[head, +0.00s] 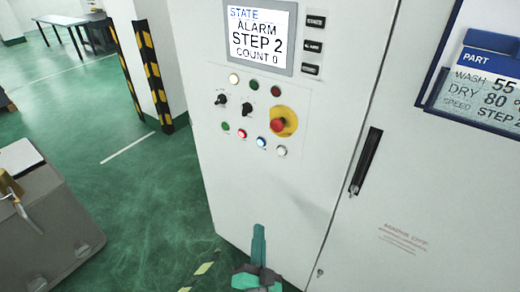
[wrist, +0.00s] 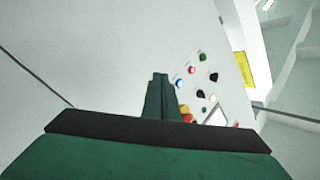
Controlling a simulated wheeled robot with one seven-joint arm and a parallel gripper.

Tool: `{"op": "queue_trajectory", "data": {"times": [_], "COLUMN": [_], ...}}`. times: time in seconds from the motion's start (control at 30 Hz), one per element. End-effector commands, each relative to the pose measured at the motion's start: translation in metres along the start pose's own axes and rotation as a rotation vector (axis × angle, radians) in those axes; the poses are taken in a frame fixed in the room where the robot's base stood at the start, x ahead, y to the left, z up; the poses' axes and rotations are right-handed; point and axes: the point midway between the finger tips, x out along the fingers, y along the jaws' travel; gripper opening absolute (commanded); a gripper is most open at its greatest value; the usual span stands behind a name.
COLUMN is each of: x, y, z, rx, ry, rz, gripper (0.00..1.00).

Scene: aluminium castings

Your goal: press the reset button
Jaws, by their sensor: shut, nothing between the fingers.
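The control panel (head: 262,115) is on a white cabinet front. Its bottom row has a green button, a lit red button (head: 241,133), a lit blue button (head: 261,142) and a white button (head: 281,151). Their labels are too small to read, so I cannot tell which is reset. The screen (head: 257,33) reads STATE ALARM, STEP 2, COUNT 0. My gripper (head: 259,232) is shut and empty, pointing up below the panel, apart from the buttons. In the wrist view my gripper (wrist: 159,76) is left of the blue button (wrist: 180,83) and red button (wrist: 192,70).
A red emergency stop (head: 278,125) on a yellow plate sits just above the bottom row. Two black knobs (head: 247,108) are left of it. A black door handle (head: 366,160) is to the right. Green floor (head: 150,190) is open at left, beside a grey box (head: 50,220).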

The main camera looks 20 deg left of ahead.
Motion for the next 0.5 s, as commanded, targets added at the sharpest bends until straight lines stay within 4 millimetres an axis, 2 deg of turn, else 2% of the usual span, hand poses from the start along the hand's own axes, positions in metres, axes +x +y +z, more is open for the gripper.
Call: {"op": "queue_trajectory", "data": {"times": [0.03, 0.2, 0.33, 0.5], "x": [0.019, 0.070, 0.098, 0.120], "y": [-0.015, -0.064, -0.099, -0.131], "z": [-0.007, -0.024, -0.036, -0.047], "rx": [0.032, 0.144, 0.214, 0.271], "ry": [0.006, -0.008, -0.024, -0.043], "rz": [-0.033, -0.120, -0.177, -0.223], "gripper": [0.00, 0.00, 0.00, 0.00]}}
